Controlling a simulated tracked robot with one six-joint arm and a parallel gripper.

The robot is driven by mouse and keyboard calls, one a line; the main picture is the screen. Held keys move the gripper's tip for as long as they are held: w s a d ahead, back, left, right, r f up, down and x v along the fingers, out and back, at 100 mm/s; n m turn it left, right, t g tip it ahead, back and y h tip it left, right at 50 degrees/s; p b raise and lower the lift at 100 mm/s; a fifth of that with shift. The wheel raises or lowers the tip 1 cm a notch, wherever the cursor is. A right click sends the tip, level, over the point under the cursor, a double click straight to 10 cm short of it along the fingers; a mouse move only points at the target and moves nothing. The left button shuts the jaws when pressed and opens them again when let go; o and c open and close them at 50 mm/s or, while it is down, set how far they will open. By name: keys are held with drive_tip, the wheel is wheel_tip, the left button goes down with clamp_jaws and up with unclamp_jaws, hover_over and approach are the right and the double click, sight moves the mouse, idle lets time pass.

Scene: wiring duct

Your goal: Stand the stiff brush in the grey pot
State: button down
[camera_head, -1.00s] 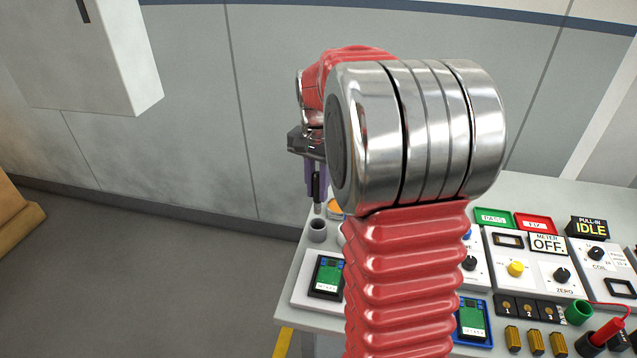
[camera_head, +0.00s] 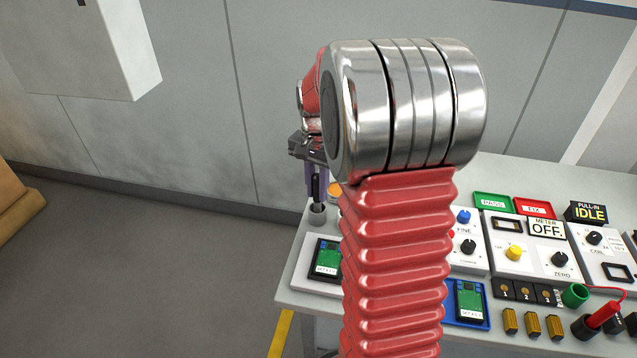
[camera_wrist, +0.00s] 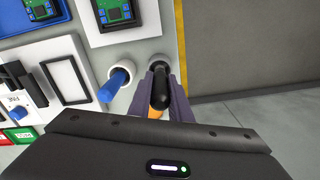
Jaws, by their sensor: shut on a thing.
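My gripper (camera_head: 316,178), with purple fingers, points down over the left end of the bench. It is shut on the stiff brush (camera_head: 316,190), which shows as a dark, upright stick. In the wrist view, the brush's black rounded end (camera_wrist: 160,88) shows between the fingers. The small grey pot (camera_head: 317,218) stands directly below on the bench. The brush's lower end overlaps the pot's mouth and appears to be inside it; how deep it reaches is hidden.
A second pot holding a blue-handled tool (camera_wrist: 117,82) stands close beside in the wrist view. An orange-topped item (camera_head: 335,189) is just right of the gripper. A tray with a green board (camera_head: 326,260) lies in front. Meter panels (camera_head: 525,245) fill the right.

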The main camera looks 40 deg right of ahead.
drive_tip(key=shift+f, duration=0.65)
drive_tip(key=c, duration=1.5)
unclamp_jaws()
drive_tip(key=shift+c, duration=0.2)
drive_tip(key=shift+r, duration=0.1)
wheel_tip(320, 180, up, 14)
drive_tip(key=shift+f, duration=0.25)
drive_tip(key=shift+s, duration=0.15)
